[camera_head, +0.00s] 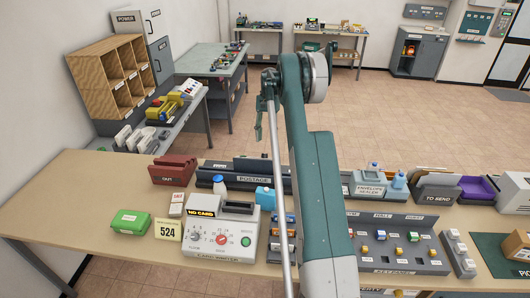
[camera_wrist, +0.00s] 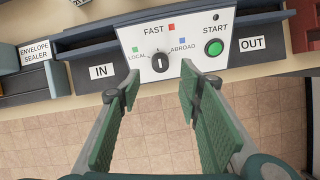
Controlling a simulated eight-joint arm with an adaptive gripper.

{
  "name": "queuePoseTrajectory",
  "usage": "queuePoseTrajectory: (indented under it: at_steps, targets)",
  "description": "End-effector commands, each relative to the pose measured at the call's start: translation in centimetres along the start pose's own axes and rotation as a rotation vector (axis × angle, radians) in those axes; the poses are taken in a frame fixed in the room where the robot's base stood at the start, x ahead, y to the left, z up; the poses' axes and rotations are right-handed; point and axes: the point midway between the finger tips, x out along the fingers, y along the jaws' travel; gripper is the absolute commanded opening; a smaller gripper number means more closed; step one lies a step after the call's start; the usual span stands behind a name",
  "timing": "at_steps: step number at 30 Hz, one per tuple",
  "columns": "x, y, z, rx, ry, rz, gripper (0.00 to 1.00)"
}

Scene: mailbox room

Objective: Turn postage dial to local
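The postage dial (camera_wrist: 160,63) is a small dark round knob with a white pointer mark on a white panel (camera_wrist: 205,60). LOCAL with a green square is at its left, FAST with a red square above, ABROAD with a blue square at its right. The white mark stands about vertical, not toward LOCAL. My gripper (camera_wrist: 162,89) is open and empty, its green-padded fingers apart below the dial, not touching it. In the head view, my gripper (camera_head: 259,128) appears beyond the table, partly hidden by my arm. The POSTAGE unit (camera_head: 235,183) hides its dial there.
A green START button (camera_wrist: 214,47) is right of the dial, between the IN slot (camera_wrist: 100,72) and OUT slot (camera_wrist: 252,43). The envelope sealer (camera_wrist: 36,53) is at the left. A card writer (camera_head: 215,238) stands on the table's near side. Bare floor shows beyond the table.

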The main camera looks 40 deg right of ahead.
Motion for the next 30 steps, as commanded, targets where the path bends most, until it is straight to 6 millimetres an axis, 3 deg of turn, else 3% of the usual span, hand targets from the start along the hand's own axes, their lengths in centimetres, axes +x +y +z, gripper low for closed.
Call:
queuePoseTrajectory:
  at_steps: [8, 22, 30]
  targets:
    - [0.8, 0.0, 0.0, 0.0, 0.0, 0.0, 0.36]
    - [5.9, 0.0, 0.0, 0.0, 0.0, 0.0, 0.36]
    - [7.7, 0.0, 0.0, 0.0, 0.001, 0.0, 0.36]
